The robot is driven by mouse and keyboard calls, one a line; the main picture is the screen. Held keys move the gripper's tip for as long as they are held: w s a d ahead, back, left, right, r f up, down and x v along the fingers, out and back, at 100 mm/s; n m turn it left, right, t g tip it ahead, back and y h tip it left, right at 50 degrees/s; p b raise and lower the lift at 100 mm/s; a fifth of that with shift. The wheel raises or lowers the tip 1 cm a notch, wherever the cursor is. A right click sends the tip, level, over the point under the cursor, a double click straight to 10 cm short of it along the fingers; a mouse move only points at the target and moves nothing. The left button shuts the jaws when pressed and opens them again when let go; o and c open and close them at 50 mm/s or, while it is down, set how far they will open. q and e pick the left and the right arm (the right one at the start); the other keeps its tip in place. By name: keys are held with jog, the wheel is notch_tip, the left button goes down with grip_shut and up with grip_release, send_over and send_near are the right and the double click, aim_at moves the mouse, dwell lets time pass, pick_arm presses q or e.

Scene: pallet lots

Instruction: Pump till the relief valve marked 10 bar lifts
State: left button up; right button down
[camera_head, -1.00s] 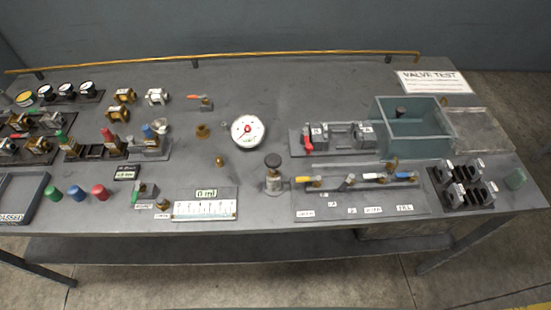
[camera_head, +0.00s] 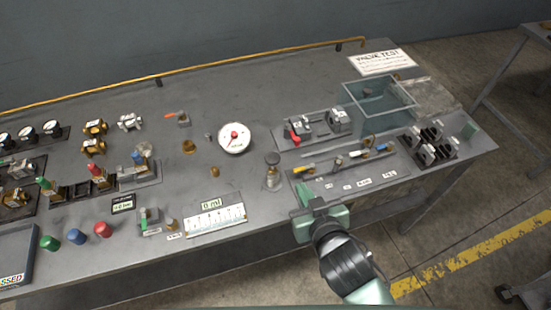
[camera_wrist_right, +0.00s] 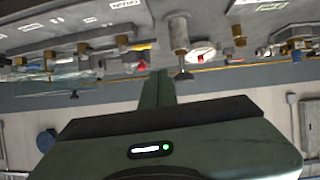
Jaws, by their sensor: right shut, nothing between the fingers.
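The hand pump (camera_head: 272,172), a silver cylinder with a black knob, stands upright near the bench's front edge. It also shows upside down in the right wrist view (camera_wrist_right: 180,35). The round white gauge (camera_head: 234,138) with a red mark stands behind it. Relief valves with green (camera_head: 48,188), red (camera_head: 98,176) and blue (camera_head: 141,158) tops stand at left; their markings are too small to read. My right gripper (camera_head: 312,200) is shut and empty, right of and in front of the pump, apart from it. My left gripper is out of view.
A clear-walled tank (camera_head: 380,100) and a black rack (camera_head: 430,145) stand farther right. A measuring plate (camera_head: 215,218) reading 0 ml lies at the front. The back middle of the bench is mostly clear.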

jog(key=a+r+t+y, duration=0.1)
jog(key=a+r+t, duration=0.1)
jog(key=r, duration=0.6)
jog(key=shift+s+a+y, duration=0.25)
jog(key=shift+a+y, duration=0.05)
jog(key=shift+a, duration=0.35)
jog(key=shift+w, duration=0.15)
jog(key=p, duration=0.3)
send_over(273, 159)
jog(key=s+d, duration=0.1)
jog(key=s, duration=0.1)
jog(key=f, duration=0.6)
jog(key=shift+w+a+f+p, duration=0.1)
jog(key=shift+w+f+p, duration=0.1)
jog(key=shift+f+p, duration=0.1)
